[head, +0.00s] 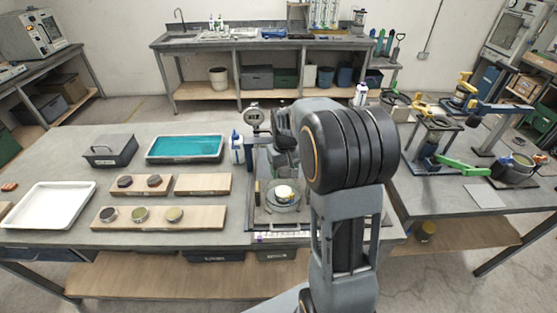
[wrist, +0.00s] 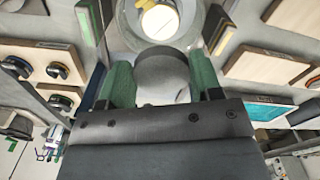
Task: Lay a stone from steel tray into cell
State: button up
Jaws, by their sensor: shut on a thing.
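My gripper (wrist: 164,82) shows in the wrist view with green fingers on both sides of a grey rounded thing (wrist: 163,68), which looks like a stone. It is shut on this stone. Beyond it is a round clear-walled cell (wrist: 188,30) with a pale cream disc (wrist: 160,22) inside. In the head view the cell (head: 284,206) stands on the dark frame, with the pale disc (head: 284,192) in its middle. The gripper is close to the cell; its fingertips are hard to make out there. A steel tray (head: 150,159) with teal liquid lies left of the frame.
Wooden boards (head: 203,184) with several small round pots and discs lie on the left. A dial gauge (head: 254,118) rises behind the cell.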

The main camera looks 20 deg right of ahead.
aim_at(284, 193)
jog(key=shift+w+f, duration=0.1)
jog(key=shift+w, duration=0.05)
jog(key=shift+f+b, duration=0.35)
jog(key=shift+b, duration=0.05)
jog(key=shift+f+b, duration=2.75)
jog(key=shift+f, duration=1.05)
jog(key=shift+s, duration=0.35)
jog(key=shift+f, duration=0.2)
jog(key=o, duration=1)
jog(key=shift+o, duration=0.2)
jog(key=shift+r, duration=0.1)
